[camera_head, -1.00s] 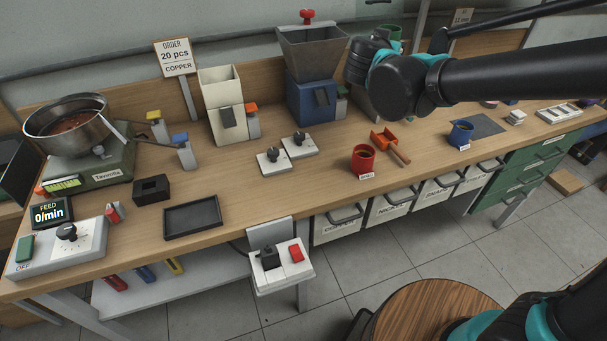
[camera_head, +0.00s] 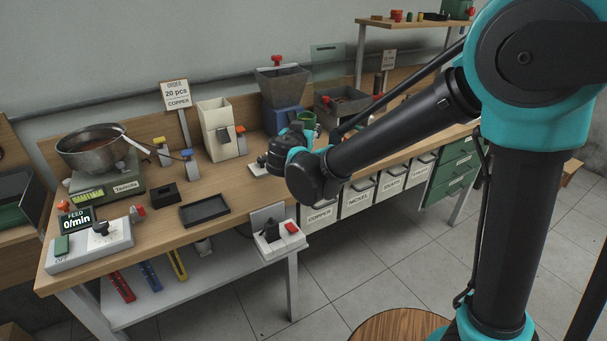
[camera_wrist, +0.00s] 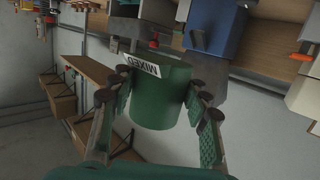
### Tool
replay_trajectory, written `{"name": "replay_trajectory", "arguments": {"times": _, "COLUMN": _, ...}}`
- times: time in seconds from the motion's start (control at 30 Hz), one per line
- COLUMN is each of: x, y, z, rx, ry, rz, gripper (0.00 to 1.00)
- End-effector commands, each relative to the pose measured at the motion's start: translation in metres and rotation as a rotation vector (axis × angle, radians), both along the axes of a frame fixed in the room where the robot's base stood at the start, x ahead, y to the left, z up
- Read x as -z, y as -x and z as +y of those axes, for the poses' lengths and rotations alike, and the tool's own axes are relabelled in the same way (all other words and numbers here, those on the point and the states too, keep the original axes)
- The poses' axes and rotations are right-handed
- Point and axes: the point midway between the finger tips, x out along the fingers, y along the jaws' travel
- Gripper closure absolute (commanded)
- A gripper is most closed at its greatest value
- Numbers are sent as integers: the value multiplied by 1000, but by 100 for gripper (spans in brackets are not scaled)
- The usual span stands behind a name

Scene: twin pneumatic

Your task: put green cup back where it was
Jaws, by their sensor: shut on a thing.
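The green cup (camera_wrist: 160,95), with a white MIXED label (camera_wrist: 142,66), is between the two fingers of my gripper (camera_wrist: 160,84) in the wrist view. The fingers are shut on its sides, and the label appears upside down. In the head view, a small part of the green cup (camera_head: 306,119) shows just behind my wrist, in front of the blue-based hopper (camera_head: 282,90). The exact height of the cup above the bench cannot be told.
The wooden bench (camera_head: 240,190) holds a cream hopper (camera_head: 216,130), a black tray (camera_head: 204,210), a scale with a metal bowl (camera_head: 90,150) and a grey bin (camera_head: 345,103). A raised shelf (camera_head: 400,23) stands at the back right. My arm hides much of the bench's right part.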

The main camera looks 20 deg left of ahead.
Motion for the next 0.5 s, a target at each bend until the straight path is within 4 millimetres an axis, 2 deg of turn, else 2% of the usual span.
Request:
{"name": "replay_trajectory", "arguments": {"times": 0.1, "x": 30, "y": 0, "z": 1, "rx": 0, "ry": 0, "rz": 0, "gripper": 86}}
{"name": "replay_trajectory", "arguments": {"times": 0.3, "x": 73, "y": 0, "z": 1, "rx": 0, "ry": 0, "rz": 0, "gripper": 86}}
{"name": "replay_trajectory", "arguments": {"times": 0.5, "x": 102, "y": 0, "z": 0, "rx": -1, "ry": 0, "rz": 0, "gripper": 86}}
